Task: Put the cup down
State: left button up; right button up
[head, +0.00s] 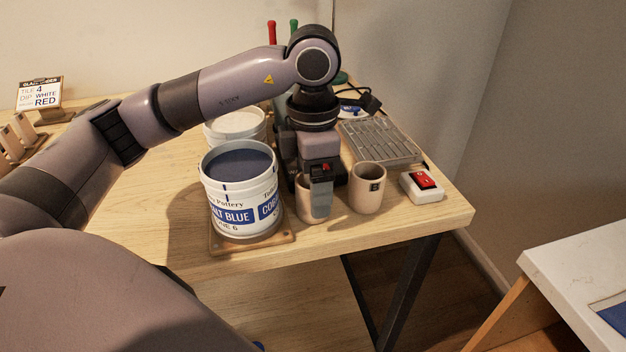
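My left arm comes in from the left and bends down at the wrist. My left gripper (319,188) is at a beige cup (307,207) right of the blue-glaze bucket. One dark finger lies against the cup's near side; the other finger is hidden. The gripper looks shut on this cup, which is upright at the tabletop; I cannot tell whether its base touches. A second beige cup (367,194) with a small dark mark stands upright to its right, apart from it. My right gripper is out of view.
The cobalt blue bucket (240,205) stands on a wooden board (282,241) close on the left. A white bucket (235,126) is behind it. A red-switch box (422,187) and a grey tray (381,140) are at right. The wooden table's (410,222) front right corner is clear.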

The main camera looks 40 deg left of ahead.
pick_arm(q)
jog(key=shift+r, duration=0.35)
notch_tip(320, 180, up, 12)
jog(key=p, duration=0.2)
jog(key=shift+f, duration=0.15)
dwell(0.4)
